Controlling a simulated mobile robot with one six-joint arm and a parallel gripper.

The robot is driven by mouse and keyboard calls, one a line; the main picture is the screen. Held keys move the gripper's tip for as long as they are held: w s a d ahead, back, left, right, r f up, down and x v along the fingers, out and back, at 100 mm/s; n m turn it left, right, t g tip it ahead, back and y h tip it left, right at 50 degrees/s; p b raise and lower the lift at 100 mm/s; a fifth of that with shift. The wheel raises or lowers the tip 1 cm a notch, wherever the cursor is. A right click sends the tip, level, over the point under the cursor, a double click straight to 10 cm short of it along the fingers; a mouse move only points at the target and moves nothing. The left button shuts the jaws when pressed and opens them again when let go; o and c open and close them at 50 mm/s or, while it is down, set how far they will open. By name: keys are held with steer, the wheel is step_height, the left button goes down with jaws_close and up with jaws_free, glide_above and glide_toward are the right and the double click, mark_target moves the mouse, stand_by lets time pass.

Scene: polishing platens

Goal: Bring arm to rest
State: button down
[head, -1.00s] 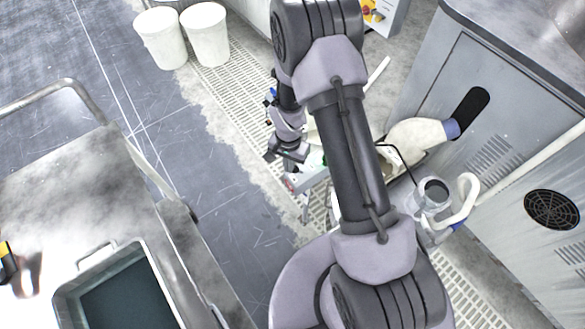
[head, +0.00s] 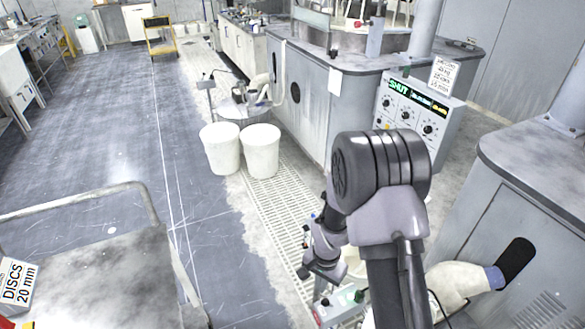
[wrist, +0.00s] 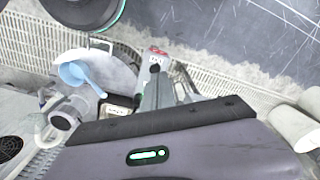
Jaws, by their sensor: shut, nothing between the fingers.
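My arm shows in the head view, its elbow raised at the right and its wrist folded down behind the upper link. My gripper (head: 318,272) hangs at the low end of the arm, above the grated floor strip. It is shut and empty. A small control box (head: 335,306) with red and green buttons is just below it in the picture; I cannot tell the gap.
Two white buckets (head: 222,148) (head: 261,151) stand by the grating. A grey cabinet (head: 535,200) with a pale hose or sleeve (head: 455,287) is at right. A metal cart (head: 95,270) is at lower left. A white bowl with a blue ladle (wrist: 75,72) shows in the wrist view. The blue floor aisle is clear.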

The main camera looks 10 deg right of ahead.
step_height(320, 180, up, 14)
steer(key=t, duration=0.2)
steer(key=s+a+r+n+t+y, duration=0.1)
steer(key=s+a+r+n, duration=0.1)
steer(key=s+r, duration=0.7)
steer(key=s+a+r+n+t+y, duration=0.1)
steer(key=s+r+t, duration=0.1)
steer(key=s+r, duration=0.8)
step_height(320, 180, up, 2)
steer(key=shift+s+a+r+n+t, duration=0.1)
steer(key=shift+s+a+n+t, duration=0.2)
steer(key=shift+a+n, duration=0.1)
